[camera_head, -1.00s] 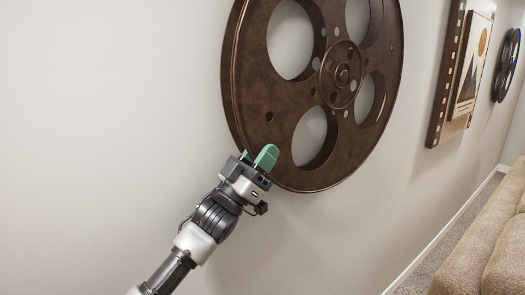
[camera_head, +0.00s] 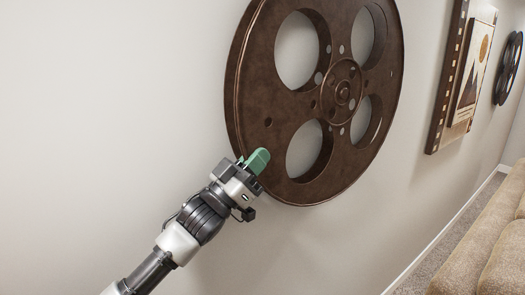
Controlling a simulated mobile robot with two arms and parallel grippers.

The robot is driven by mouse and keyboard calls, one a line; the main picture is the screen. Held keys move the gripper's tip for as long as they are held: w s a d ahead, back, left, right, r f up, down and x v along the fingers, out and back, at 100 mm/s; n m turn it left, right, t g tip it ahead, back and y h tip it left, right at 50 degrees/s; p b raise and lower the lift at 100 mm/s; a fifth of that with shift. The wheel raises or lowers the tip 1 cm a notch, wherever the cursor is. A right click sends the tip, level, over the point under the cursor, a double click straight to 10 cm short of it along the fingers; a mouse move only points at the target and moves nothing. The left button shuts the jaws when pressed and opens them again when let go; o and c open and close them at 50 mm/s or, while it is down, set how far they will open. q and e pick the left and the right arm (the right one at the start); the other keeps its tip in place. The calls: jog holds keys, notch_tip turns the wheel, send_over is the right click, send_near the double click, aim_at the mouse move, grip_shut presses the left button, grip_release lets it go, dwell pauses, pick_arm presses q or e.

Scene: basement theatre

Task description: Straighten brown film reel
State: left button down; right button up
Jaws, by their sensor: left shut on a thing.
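The brown film reel (camera_head: 262,100) hangs on the pale wall in the upper middle of the head view. It is a large disc with several round cut-outs and a raised hub, and its top edge is cut off by the frame. My left gripper (camera_head: 256,162) comes up from the lower left. Its green fingers are shut on the reel's lower left rim. One finger lies over the front face; the other is mostly hidden. My right gripper is not in view.
A framed picture (camera_head: 467,80) with a film-strip border hangs further right on the same wall. A dark reel (camera_head: 508,68) hangs beyond it. A tan sofa (camera_head: 495,245) stands at the lower right, with a strip of carpet (camera_head: 445,248) between it and the wall.

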aim_at(251, 139)
pick_arm(q)
jog(key=shift+g+y, duration=0.5)
jog(key=shift+y, duration=0.2)
jog(key=r+p, duration=0.3)
jog(key=a+r+p, duration=0.1)
jog(key=p, duration=0.1)
jog(key=shift+s+a+r, duration=0.1)
jog(key=shift+s+r, duration=0.1)
jog(key=shift+s, duration=0.2)
jog(key=c, duration=1.3)
grip_release()
jog(key=shift+f, duration=0.1)
